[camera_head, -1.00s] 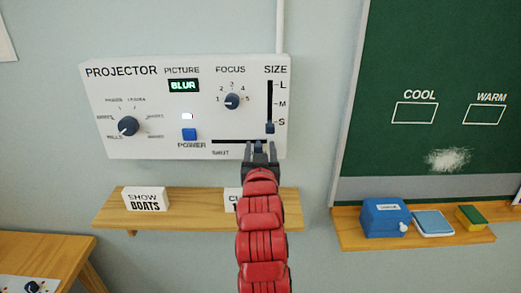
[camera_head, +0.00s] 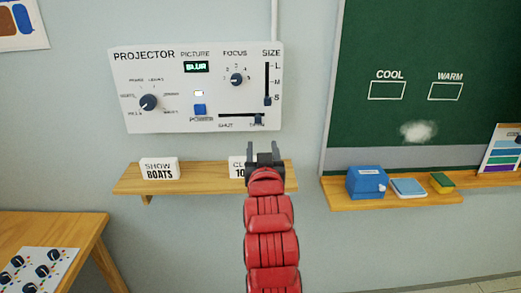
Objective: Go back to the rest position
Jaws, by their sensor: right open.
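My right gripper (camera_head: 264,152) is open and empty at the end of my red right arm. In the picture it lies below the projector panel (camera_head: 180,122), apart from it, and covers part of a white card (camera_head: 236,168) on the shelf. The panel has a dial at left (camera_head: 149,102), a focus knob (camera_head: 236,79), a blue power button (camera_head: 200,109) and a display reading "BLUR". The size slider knob (camera_head: 267,101) is near S. The lower slider knob (camera_head: 258,119) is at the right end of its slot. My left gripper is not in view.
A wooden shelf (camera_head: 210,184) holds a "SHOW BOATS" card (camera_head: 159,169). At right, a chalkboard (camera_head: 430,40) has a ledge (camera_head: 390,199) with a blue box (camera_head: 367,182), a blue pad (camera_head: 408,187) and a green-yellow sponge (camera_head: 442,183). A wooden table (camera_head: 50,231) stands at lower left.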

